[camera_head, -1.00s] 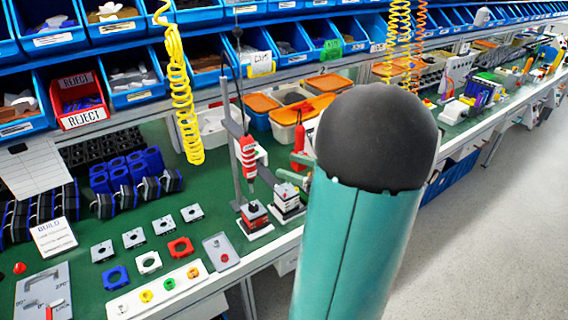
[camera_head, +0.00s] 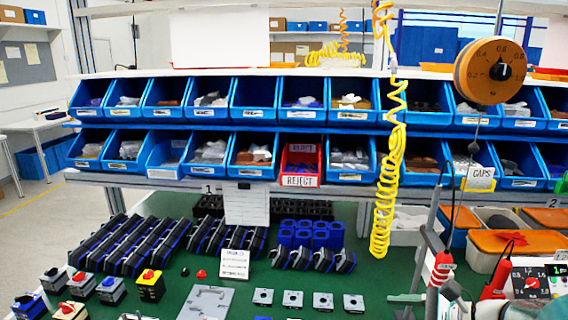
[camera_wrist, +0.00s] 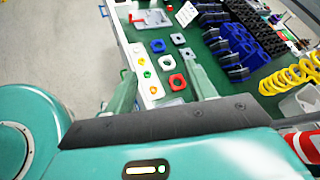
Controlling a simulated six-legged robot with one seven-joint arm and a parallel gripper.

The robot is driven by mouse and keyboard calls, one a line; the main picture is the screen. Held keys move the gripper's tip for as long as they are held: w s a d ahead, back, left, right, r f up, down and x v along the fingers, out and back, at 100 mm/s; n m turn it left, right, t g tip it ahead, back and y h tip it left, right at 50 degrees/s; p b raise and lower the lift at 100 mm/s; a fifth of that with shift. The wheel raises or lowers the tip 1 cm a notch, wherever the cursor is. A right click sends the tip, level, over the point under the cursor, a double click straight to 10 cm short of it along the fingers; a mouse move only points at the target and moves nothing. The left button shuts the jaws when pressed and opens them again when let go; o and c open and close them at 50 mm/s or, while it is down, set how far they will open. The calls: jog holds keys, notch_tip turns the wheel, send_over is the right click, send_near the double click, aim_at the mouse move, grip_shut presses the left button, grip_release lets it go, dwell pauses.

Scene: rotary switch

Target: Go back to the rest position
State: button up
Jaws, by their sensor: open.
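My gripper (camera_wrist: 162,76) shows in the wrist view as two green fingers spread apart with nothing between them. They are above the near edge of the green workbench. Beyond the fingers lie a white strip (camera_wrist: 141,66) with small coloured parts, a red square ring (camera_wrist: 178,83), a blue ring (camera_wrist: 157,46) and a grey plate (camera_wrist: 152,18). In the head view, assembled switch boxes with red and yellow knobs (camera_head: 150,284) stand at the lower left of the bench (camera_head: 185,290). A green tip shows at the lower right, but the gripper's state is unclear there.
Blue bins (camera_head: 255,100) line two shelves, with a red reject bin (camera_head: 300,165) among them. A yellow coiled hose (camera_head: 389,170) hangs in front. A red-tipped tool (camera_head: 441,268) and orange-lidded boxes (camera_head: 520,242) stand at the right. Open floor (camera_wrist: 35,60) lies left of the bench.

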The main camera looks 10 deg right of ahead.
jog(key=s+a+r+n+g+h, duration=0.1)
jog(key=s+a+n+h, duration=0.2)
jog(key=a+n, duration=0.4)
jog(key=s+a+r+n+g+h, duration=0.1)
jog(key=s+a+n+h, duration=0.3)
jog(key=n, duration=1.1)
jog(key=shift+a+r+g+h, duration=0.4)
jog(key=shift+a+g+h, duration=0.45)
jog(key=shift+a, duration=0.75)
